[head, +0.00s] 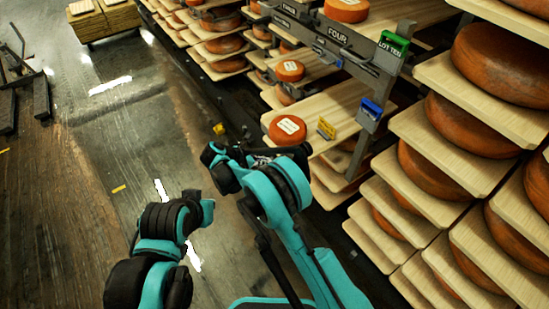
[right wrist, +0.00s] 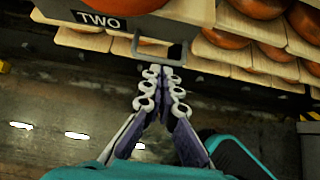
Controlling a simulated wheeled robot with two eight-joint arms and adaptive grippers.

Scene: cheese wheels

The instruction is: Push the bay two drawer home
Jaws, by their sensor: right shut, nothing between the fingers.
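The bay two drawer shows in the right wrist view as a grey front (right wrist: 185,12) with a black TWO label (right wrist: 100,20). A grey bracket-shaped handle (right wrist: 177,60) sticks out from it towards me. My right gripper (right wrist: 161,72) is shut and empty, its fingertips right at the handle's outer bar; I cannot tell whether they touch. In the head view my right gripper (head: 264,158) is small and partly hidden by its own wrist, beside the shelves. I cannot make out the drawer two front in the head view. My left arm shows at lower left, but its fingers do not.
Racks of wooden boards (head: 470,125) with orange cheese wheels (head: 465,125) fill the right side. A FOUR sign (head: 338,36), a green LOT TEN tag (head: 394,43) and a blue tag (head: 370,110) hang there.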

